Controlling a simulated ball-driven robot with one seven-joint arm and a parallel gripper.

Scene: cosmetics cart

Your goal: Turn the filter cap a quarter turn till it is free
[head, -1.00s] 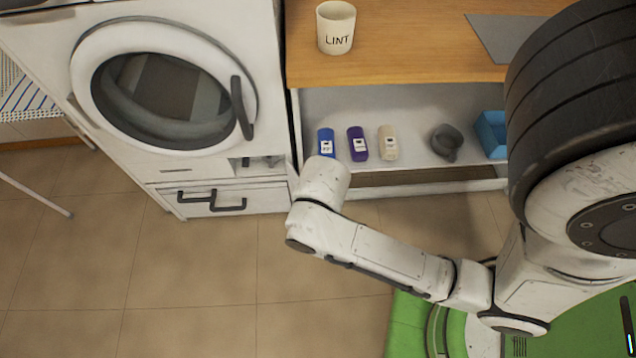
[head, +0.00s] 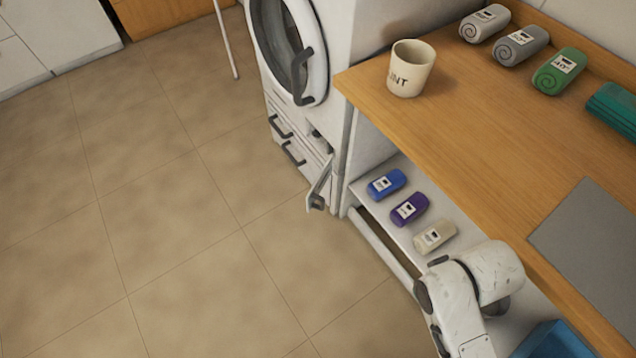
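The white front-loading machine (head: 338,90) stands at the upper middle of the head view, seen at a slant. Low on its front a small flap (head: 321,181) stands swung out, with a dark part at its outer end. A small dark shape (head: 316,134) shows in the recess above the flap; I cannot tell whether it is the filter cap. My arm comes in at the lower right, over the shelf and well apart from the machine. My gripper does not show.
A wooden counter (head: 455,130) runs along the right with a LINT cup (head: 410,68) near its edge. Blue (head: 386,184), purple (head: 409,209) and cream (head: 435,236) rolls lie on the shelf below. A blue bin (head: 552,342) is beside my arm. The tiled floor at left is clear.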

